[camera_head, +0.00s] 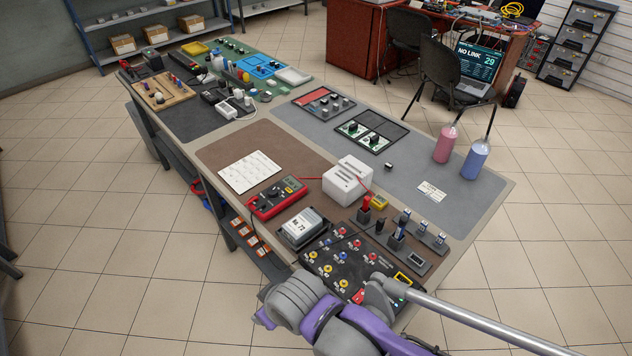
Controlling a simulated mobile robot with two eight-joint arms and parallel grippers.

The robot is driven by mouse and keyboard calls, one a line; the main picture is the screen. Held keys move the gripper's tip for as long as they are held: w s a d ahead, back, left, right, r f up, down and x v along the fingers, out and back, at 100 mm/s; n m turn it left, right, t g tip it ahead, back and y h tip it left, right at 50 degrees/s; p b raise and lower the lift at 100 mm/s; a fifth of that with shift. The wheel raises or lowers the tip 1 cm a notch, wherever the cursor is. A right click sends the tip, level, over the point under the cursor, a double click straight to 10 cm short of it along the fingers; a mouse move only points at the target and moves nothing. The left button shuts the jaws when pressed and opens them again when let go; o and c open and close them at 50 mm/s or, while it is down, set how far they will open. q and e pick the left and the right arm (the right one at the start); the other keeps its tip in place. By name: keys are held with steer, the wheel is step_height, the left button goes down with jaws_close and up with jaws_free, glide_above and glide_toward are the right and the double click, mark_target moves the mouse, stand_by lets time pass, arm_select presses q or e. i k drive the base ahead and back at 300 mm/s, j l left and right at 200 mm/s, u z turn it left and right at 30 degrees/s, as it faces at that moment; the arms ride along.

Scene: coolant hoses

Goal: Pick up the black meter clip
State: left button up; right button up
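A small black upright piece (380,226), which looks like the black meter clip, stands near the front right of the bench, just right of a red clip (366,203) in a dark holder. It is small, so its exact shape is hard to tell. The red multimeter (275,198) lies to the left, beyond a grey-topped box. Purple and grey parts of my arm cover the bottom middle of the picture, over the near end of the bench. I cannot make out any gripper fingers on either arm.
A white box (348,181) stands behind the clips, with a red lead passing by it. Small connector blocks (397,240) stand close on the right. A black terminal panel (335,262) lies in front. Pink (445,145) and blue (474,162) bottles stand at the right edge.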

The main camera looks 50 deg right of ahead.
mark_target(381, 221)
steer(key=k+z, duration=0.15)
steer(key=z, duration=2.05)
steer(key=j+z, duration=0.1)
steer(key=j, duration=0.55)
steer(key=k+j+z, duration=0.15)
steer(key=j, duration=0.5)
steer(key=i+j+z, duration=0.3)
steer(key=i+j, duration=0.55)
steer(key=i, duration=0.15)
